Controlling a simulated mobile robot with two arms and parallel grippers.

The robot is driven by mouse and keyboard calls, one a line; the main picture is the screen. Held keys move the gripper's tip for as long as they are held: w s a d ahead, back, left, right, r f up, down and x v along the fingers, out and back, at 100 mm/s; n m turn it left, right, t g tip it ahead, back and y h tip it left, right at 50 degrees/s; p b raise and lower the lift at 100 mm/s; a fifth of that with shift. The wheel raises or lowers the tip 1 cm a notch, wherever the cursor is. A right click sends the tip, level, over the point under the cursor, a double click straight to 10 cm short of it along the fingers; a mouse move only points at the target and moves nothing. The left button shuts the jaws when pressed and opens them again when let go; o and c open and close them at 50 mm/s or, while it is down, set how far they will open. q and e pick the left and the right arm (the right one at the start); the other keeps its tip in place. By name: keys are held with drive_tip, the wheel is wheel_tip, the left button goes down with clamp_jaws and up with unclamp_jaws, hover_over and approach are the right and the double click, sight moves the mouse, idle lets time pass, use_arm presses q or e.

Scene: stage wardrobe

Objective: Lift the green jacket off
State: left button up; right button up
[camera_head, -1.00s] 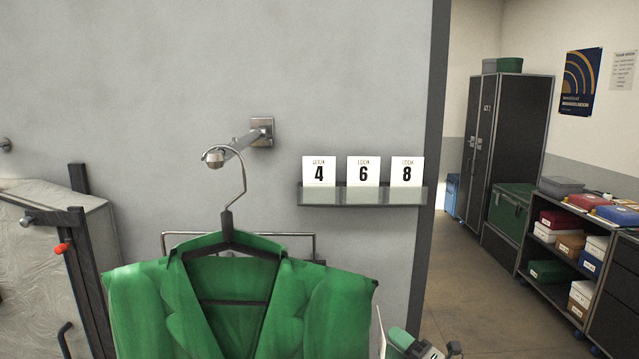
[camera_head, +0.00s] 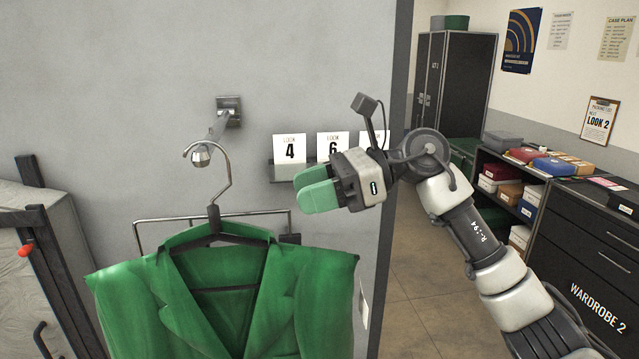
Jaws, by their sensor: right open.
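The green jacket (camera_head: 312,300) hangs upright on a black hanger (camera_head: 214,228) at the lower left of the head view. The hanger's metal hook (camera_head: 229,178) curls over the round-ended wall peg (camera_head: 201,157). The jacket's lower part is cut off by the picture's edge. My right gripper (camera_head: 309,188) is to the right of the hanger neck, above the jacket's right shoulder in the picture. Its two green-padded fingers are apart and hold nothing. It appears clear of the jacket and hanger. My left gripper is out of view.
A small wall shelf (camera_head: 283,173) with number cards stands behind my right gripper, which partly hides it. A metal rail (camera_head: 165,218) runs behind the hanger. A covered rack (camera_head: 30,235) stands at the left. Shelves and a dark cabinet (camera_head: 595,235) are at the right.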

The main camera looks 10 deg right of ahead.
approach(217, 197)
drive_tip(key=a+f+p, duration=0.1)
drive_tip(key=a+f, duration=0.3)
drive_tip(key=shift+w+f, duration=0.1)
drive_tip(key=shift+w, duration=0.05)
drive_tip(key=shift+b+x, duration=0.9)
drive_tip(key=shift+x, duration=2.25)
drive_tip(key=shift+c, duration=0.2)
clamp_jaws()
drive_tip(key=shift+r+p, duration=0.6)
drive_tip(key=shift+r, duration=1)
drive_tip(key=shift+d, duration=0.15)
